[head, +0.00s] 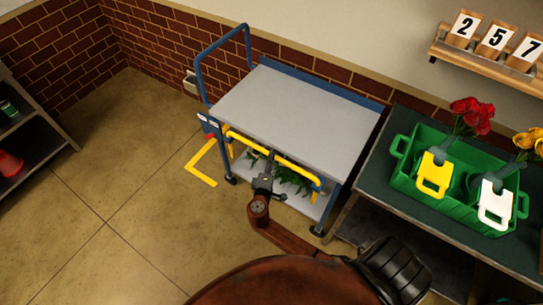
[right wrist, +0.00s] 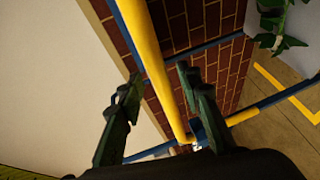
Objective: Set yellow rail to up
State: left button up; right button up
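The yellow rail (head: 288,165) runs along the front long side of the blue-framed cart (head: 305,105), close to the edge of its grey top. Its right end bends downward. My right gripper (head: 270,160) is at the middle of the rail, in front of the cart. In the right wrist view, the rail (right wrist: 160,75) passes between the two dark fingers of my right gripper (right wrist: 160,80), which stand apart with gaps beside the rail. I cannot tell whether either finger touches it. My left gripper is not in view.
Green leaves (head: 290,178) lie on the cart's lower shelf. A dark table (head: 380,190) at the right holds a green crate (head: 405,160) with flowers. A yellow floor marking (head: 201,178) lies left of the cart. The floor at the left is clear.

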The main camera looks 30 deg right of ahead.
jog(key=shift+x, duration=1.35)
jog(key=shift+f, duration=0.1)
jog(key=shift+c, duration=0.5)
grip_shut()
